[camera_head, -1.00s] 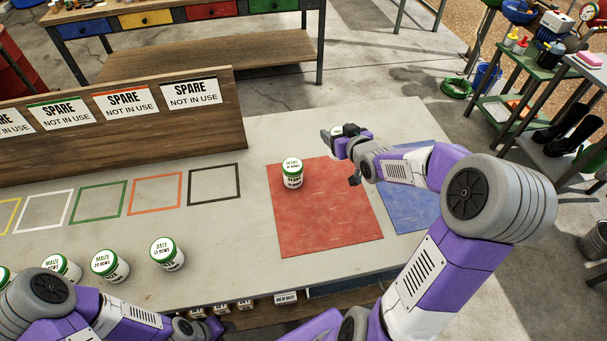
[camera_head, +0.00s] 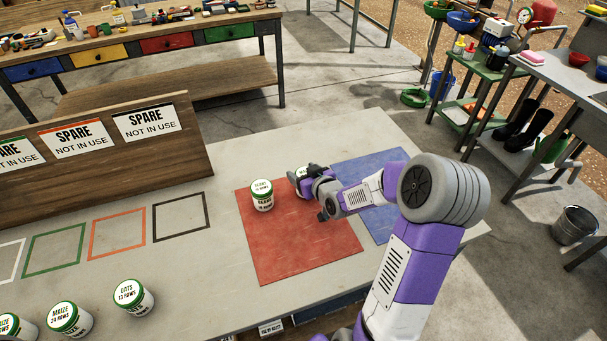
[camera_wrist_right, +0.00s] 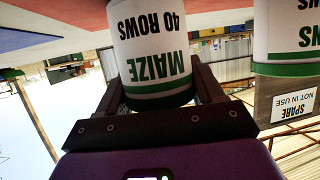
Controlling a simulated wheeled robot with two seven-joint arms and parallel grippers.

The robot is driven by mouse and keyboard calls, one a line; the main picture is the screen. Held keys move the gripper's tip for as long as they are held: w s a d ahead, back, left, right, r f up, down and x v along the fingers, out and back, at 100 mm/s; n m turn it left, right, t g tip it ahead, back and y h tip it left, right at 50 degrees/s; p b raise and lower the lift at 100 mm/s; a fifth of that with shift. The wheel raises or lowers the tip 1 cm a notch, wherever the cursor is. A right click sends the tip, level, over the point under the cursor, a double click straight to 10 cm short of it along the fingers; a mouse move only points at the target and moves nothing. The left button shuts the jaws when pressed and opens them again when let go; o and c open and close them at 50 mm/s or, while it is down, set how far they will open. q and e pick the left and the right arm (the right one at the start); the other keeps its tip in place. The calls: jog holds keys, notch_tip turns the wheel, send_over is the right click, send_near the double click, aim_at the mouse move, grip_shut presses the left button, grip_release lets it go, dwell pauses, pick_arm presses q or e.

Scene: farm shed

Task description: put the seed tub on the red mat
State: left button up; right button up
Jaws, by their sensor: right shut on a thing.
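The red mat (camera_head: 300,245) lies on the grey table. A white tub with a green lid (camera_head: 262,197), its label seeming to read BEANS, stands upright on the mat's far left part. My right gripper (camera_head: 304,182) is shut on another white and green tub, labelled MAIZE 40 ROWS, whose lid (camera_head: 303,171) shows behind the fingers. This maize tub (camera_wrist_right: 152,45) fills the middle of the right wrist view between both fingers. It is over or near the mat's far edge, right of the beans tub; its height above the mat cannot be told. My left gripper is out of view.
A blue mat (camera_head: 375,175) lies right of the red one, partly under my right arm. Several more tubs, including an oats tub (camera_head: 133,297), stand at the front left. Coloured outlined squares (camera_head: 180,217) and a board with SPARE signs (camera_head: 150,122) are at the left.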

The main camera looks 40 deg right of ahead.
jog(key=shift+f, duration=0.15)
jog(key=o, duration=0.9)
jog(key=shift+f+b, duration=0.1)
jog(key=shift+b, duration=0.2)
jog(key=o, duration=0.5)
